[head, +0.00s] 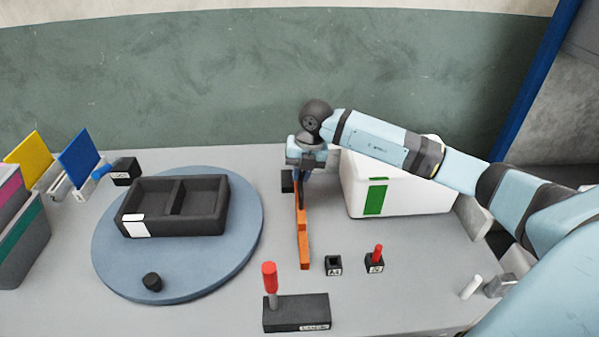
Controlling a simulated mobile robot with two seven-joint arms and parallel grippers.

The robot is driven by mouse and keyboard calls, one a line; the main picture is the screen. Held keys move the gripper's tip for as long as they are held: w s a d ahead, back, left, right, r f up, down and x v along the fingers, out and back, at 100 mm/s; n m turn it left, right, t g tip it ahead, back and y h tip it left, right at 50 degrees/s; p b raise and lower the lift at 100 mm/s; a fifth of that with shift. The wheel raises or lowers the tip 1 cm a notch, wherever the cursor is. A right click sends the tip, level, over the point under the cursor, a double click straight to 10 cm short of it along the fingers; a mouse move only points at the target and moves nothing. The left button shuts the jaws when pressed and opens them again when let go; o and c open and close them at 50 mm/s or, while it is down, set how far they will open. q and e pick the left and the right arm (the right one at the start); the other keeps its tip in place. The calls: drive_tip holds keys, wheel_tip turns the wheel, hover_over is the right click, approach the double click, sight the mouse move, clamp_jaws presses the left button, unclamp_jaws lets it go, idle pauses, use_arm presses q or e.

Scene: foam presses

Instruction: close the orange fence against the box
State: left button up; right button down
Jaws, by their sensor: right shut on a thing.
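The orange fence (303,240) is a narrow upright bar running from back to front in the middle of the table. My right gripper (301,190) reaches down from above and is shut on the fence near its far end. The white box (415,195) with a green label stands to the right of the fence, partly hidden behind my right arm. A strip of bare table shows between the fence and the box, so they are apart at the near part. My left gripper is not in view.
A blue-grey turntable (112,255) with a black two-compartment tray (175,232) and a black knob lies left. In front are a black base (285,318) with a red-handled lever (269,277) and two small black blocks (334,266). Coloured panels and grey bins stand far left.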

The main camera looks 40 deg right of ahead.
drive_tip(key=s+d, duration=0.3)
drive_tip(key=d, duration=0.3)
drive_tip(key=shift+s+d, duration=0.15)
drive_tip(key=shift+s, duration=0.25)
drive_tip(key=c, duration=1.1)
unclamp_jaws()
drive_tip(key=r, duration=0.4)
drive_tip(key=s+d+r, duration=0.1)
drive_tip(key=r, duration=0.4)
drive_tip(key=d+r, duration=0.1)
drive_tip(key=r, duration=0.3)
drive_tip(key=shift+s+d+r, duration=0.15)
drive_tip(key=shift+s+r, duration=0.1)
drive_tip(key=shift+r, duration=0.1)
